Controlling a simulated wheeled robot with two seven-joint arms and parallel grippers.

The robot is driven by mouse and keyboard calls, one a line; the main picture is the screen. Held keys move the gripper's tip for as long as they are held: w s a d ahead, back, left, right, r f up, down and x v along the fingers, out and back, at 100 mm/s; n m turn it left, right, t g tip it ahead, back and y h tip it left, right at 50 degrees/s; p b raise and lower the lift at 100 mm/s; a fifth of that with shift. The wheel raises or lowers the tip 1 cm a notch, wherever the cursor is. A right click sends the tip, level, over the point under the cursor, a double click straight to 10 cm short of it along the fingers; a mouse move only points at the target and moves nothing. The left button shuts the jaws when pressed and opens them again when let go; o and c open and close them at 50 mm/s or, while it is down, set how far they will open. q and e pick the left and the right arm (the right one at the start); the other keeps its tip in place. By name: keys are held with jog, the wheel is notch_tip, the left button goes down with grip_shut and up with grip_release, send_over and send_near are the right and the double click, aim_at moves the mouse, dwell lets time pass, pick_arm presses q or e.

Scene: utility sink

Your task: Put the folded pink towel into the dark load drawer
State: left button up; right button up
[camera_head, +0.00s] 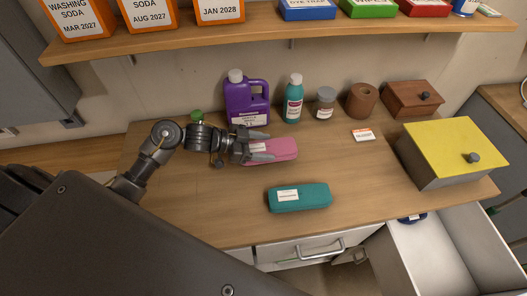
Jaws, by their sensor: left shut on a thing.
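The folded pink towel (284,149) lies on the wooden counter, in front of the purple jug. My left gripper (265,150) reaches in from the left and is shut on the towel's left part, with its fingers along the towel. Part of a white label shows between the fingers. An open drawer (470,240) at the lower right has a pale interior, with a small dark blue item inside near its left wall. I cannot tell which drawer is the dark load drawer. My right gripper is not in view.
A folded teal towel (316,195) with a white label lies nearer the front edge. A purple jug (246,100), a teal bottle (292,101), a jar and a brown roll stand behind. A yellow-lidded box (458,148) stands at right. A shut drawer has a metal handle (322,253).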

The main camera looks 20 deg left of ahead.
pick_arm(q)
jog(key=shift+f, duration=1.4)
jog(key=shift+f, duration=0.15)
jog(key=o, duration=1)
